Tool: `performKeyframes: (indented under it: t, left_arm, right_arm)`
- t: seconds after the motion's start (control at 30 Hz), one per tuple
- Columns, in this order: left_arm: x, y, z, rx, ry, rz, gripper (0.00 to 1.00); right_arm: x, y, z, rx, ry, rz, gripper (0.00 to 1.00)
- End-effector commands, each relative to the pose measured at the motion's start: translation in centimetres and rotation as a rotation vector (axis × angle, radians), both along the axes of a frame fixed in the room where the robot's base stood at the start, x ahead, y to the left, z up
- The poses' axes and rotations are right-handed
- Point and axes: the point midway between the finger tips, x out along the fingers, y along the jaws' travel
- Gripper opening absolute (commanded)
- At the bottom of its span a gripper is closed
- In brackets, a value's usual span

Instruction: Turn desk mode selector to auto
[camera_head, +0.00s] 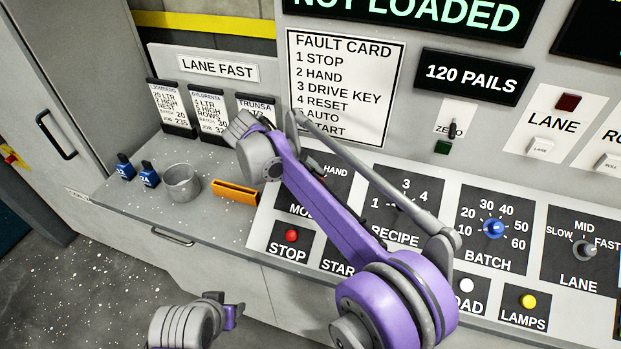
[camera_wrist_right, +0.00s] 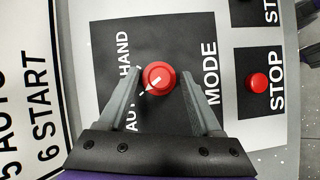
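The mode selector is a red round knob (camera_wrist_right: 158,76) with a white pointer on a dark plate marked MODE, HAND and AUTO in the right wrist view. Its pointer is angled down-left, toward the AUTO lettering. My right gripper (camera_wrist_right: 161,72) is open, with one grey finger on each side of the knob and a small gap visible. In the head view my right arm covers most of the mode plate (camera_head: 338,187) and the knob. My left gripper (camera_head: 232,312) is low at the left, away from the desk panel; its fingers are not clear.
The red STOP button (camera_head: 291,236) sits just below the mode plate. The recipe plate (camera_head: 378,218) and blue batch knob (camera_head: 493,229) lie to the right.

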Motion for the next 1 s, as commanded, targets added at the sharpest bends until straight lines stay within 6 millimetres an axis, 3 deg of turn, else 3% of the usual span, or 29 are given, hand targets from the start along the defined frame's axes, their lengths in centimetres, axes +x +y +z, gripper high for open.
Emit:
performKeyframes:
  t: [0.37,0.8,1.0]
  left_arm:
    - [0.0,0.0,0.1,0.000,0.000,0.000,0.50]
    - [0.4,0.0,1.0,0.000,-0.008,0.000,0.50]
    - [0.5,0.0,1.3,0.000,-0.010,0.000,0.50]
  right_arm:
    - [-0.1,0.4,0.6,0.001,0.000,0.000,0.67]
    - [-1.6,5.1,7.2,0.000,-0.001,0.002,0.67]
    - [-2.0,6.1,8.5,0.001,-0.001,0.000,0.67]
